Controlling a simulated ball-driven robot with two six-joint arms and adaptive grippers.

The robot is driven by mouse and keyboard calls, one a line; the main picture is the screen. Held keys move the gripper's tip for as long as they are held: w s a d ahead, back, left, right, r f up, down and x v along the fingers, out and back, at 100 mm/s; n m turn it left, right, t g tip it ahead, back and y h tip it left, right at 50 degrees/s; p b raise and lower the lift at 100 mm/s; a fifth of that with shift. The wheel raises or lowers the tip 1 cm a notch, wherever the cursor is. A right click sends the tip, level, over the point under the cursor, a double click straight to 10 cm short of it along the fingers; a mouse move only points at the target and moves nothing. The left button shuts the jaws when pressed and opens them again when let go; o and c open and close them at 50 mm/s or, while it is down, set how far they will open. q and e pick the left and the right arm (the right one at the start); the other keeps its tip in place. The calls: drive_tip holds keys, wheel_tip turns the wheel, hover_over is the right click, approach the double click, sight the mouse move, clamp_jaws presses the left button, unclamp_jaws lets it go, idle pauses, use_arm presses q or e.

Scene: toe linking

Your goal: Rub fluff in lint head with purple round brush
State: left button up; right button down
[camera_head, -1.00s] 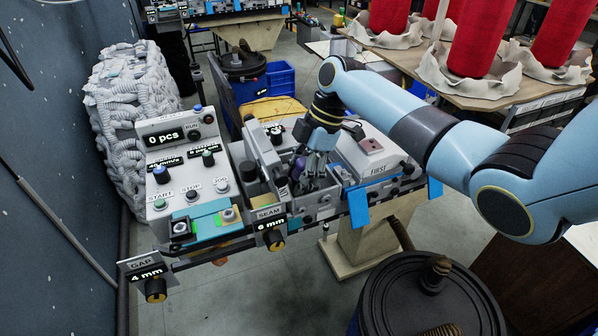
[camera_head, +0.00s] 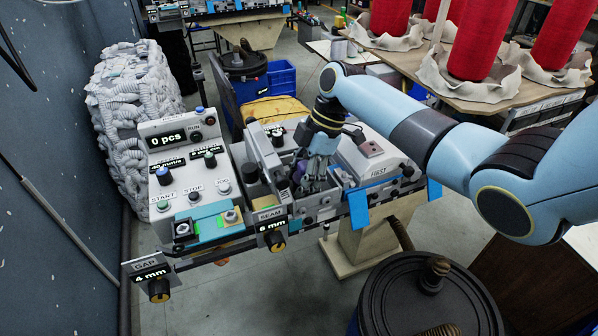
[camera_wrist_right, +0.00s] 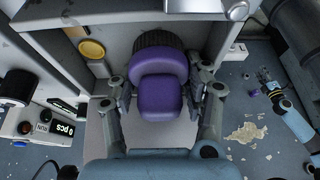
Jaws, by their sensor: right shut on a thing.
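My right gripper (camera_head: 316,178) reaches down from above into the grey open bay (camera_head: 327,199) in the middle of the machine. In the right wrist view its two fingers (camera_wrist_right: 164,100) are closed on either side of the purple round brush (camera_wrist_right: 158,97). The brush's dark bristle end (camera_wrist_right: 160,40) points away from the gripper, between grey walls. In the head view only a small purple part of the brush (camera_head: 301,170) shows beside the fingers. I cannot make out the fluff, nor whether the bristles touch anything. My left gripper is not in view.
The control panel (camera_head: 187,165) with knobs is left of the bay. The seam dial (camera_head: 276,240) and gap dial (camera_head: 159,290) stick out in front. The white FIRST block (camera_head: 372,165) is close on the right. A black-lidded drum (camera_head: 432,300) stands in front.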

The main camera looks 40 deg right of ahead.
drive_tip(key=shift+w+d+b, duration=0.1)
drive_tip(key=shift+w+b, duration=0.2)
drive_tip(key=shift+w, duration=0.15)
drive_tip(key=shift+w+d+f+b, duration=0.1)
drive_tip(key=shift+w+f+b, duration=0.1)
drive_tip(key=shift+w+b, duration=0.1)
drive_tip(key=shift+s+r+p, duration=0.25)
drive_tip(key=shift+p, duration=0.35)
drive_tip(key=shift+s+a+p, duration=0.2)
drive_tip(key=shift+s+p, duration=0.35)
drive_tip(key=shift+p, duration=0.1)
drive_tip(key=shift+w+d+f+b, duration=0.1)
drive_tip(key=shift+w+f+b, duration=0.15)
drive_tip(key=shift+w+b, duration=0.25)
drive_tip(key=shift+w+d+r, duration=0.1)
drive_tip(key=shift+w+r, duration=0.05)
drive_tip(key=shift+w, duration=0.25)
drive_tip(key=shift+r, duration=0.15)
